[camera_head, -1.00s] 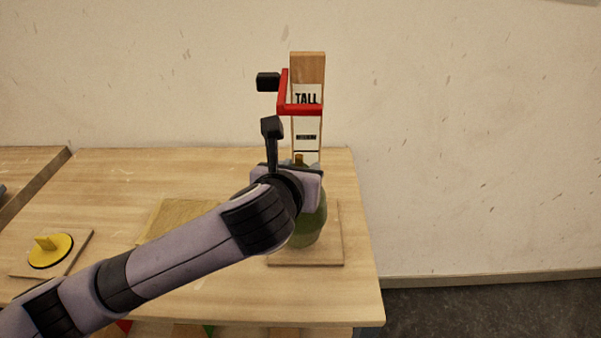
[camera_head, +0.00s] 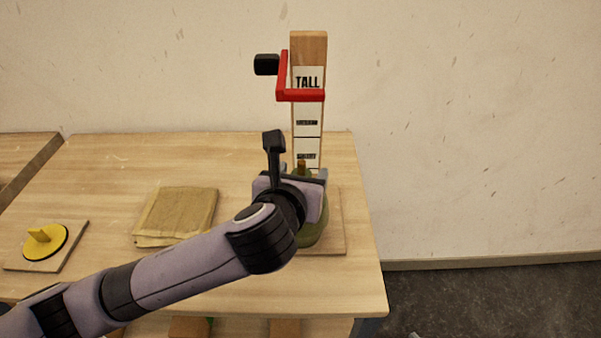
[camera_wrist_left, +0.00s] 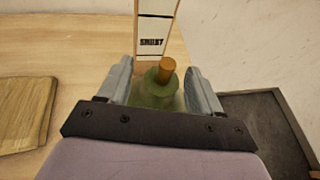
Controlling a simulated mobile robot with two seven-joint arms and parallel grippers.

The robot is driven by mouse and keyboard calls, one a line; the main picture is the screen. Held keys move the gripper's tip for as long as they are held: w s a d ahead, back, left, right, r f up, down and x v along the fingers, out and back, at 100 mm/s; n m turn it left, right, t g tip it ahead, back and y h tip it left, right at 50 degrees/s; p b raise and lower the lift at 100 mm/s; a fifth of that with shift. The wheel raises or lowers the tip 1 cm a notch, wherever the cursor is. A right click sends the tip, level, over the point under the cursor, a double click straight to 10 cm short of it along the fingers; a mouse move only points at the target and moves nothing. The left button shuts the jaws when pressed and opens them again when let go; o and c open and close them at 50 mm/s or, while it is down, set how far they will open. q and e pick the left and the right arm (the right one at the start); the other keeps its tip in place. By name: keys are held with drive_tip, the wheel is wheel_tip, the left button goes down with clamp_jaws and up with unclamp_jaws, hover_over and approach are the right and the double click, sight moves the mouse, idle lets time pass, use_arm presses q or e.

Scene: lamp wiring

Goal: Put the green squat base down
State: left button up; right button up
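The green squat base (camera_head: 313,234) is a rounded green body with a short orange-brown peg on top. It is upright, over the wooden board (camera_head: 335,245) in front of the gauge post; its underside is hard to see, so I cannot tell whether it rests on the board. My left gripper (camera_wrist_left: 160,88) has a finger on each side of the base and appears shut on it. In the head view, my wrist hides the base's left side. My right gripper is not in view.
A wooden gauge post (camera_head: 308,50) with a TALL label and a red bracket (camera_head: 300,96) stands just behind the base. A yellow disc (camera_head: 45,241) on a board and a tan square pad (camera_head: 178,212) lie left. The table's right edge is close.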

use_arm(q)
drive_tip(key=shift+r, duration=0.15)
drive_tip(key=v, duration=1.2)
drive_tip(key=shift+s, duration=0.1)
idle(0.5)
